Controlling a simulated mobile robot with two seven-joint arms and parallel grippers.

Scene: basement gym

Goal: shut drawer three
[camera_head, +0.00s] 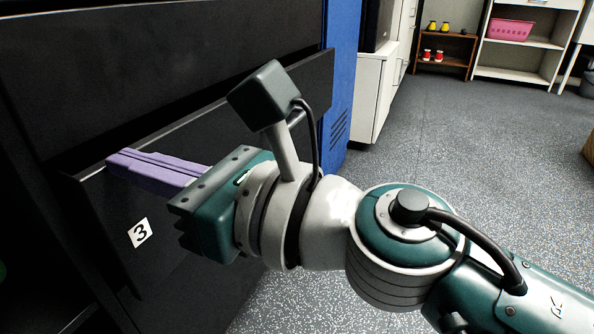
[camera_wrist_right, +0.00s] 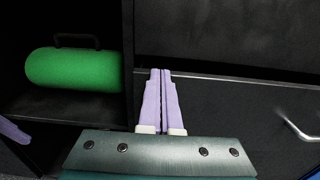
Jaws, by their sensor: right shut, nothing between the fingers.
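Drawer three (camera_head: 170,240) is a black drawer with a white "3" label (camera_head: 140,233) on its front. In the head view its front stands out from the black cabinet, with a gap behind its top edge, so it is partly open. My right gripper (camera_head: 118,162) is shut and empty. Its purple fingers lie at the top edge of the drawer front; contact is not clear. The wrist view shows these fingers (camera_wrist_right: 162,75) by the drawer's left end and a silver handle (camera_wrist_right: 300,131). A purple piece like my left gripper's finger (camera_wrist_right: 12,131) shows at the left edge.
A green roll (camera_wrist_right: 75,69) lies in an open compartment left of the drawer. A blue locker (camera_head: 342,70) stands beyond the cabinet. Shelves with a pink basket (camera_head: 510,29) are at the back.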

